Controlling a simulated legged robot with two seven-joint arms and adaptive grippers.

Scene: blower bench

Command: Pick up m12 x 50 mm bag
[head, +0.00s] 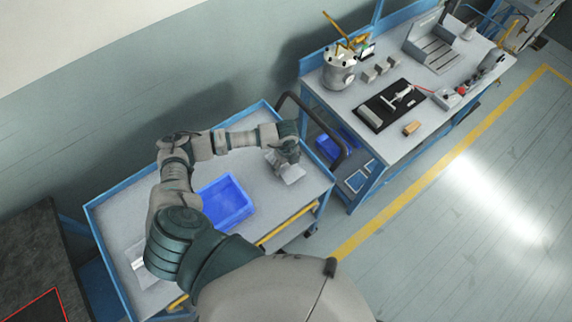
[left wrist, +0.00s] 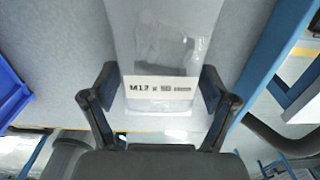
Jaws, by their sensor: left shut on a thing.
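The M12 bag (head: 291,174) is a clear plastic bag near the right end of the cart. My left gripper (head: 287,160) is over its near part and hides some of it. In the left wrist view the bag (left wrist: 165,45) runs up between the two fingers, and my left gripper (left wrist: 163,108) is shut on it across the white label. The label reads "M12 x" and then a blurred number. Dark contents show faintly through the plastic. I cannot tell whether the bag still touches the cart top. My right gripper is not in view.
A blue bin (head: 226,203) sits mid-cart. Another clear bag (head: 139,264) lies at the cart's left end. The cart (head: 262,112) has a raised blue rim and a dark handle (head: 330,122) at its right. A workbench (head: 440,87) with tools stands beyond.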

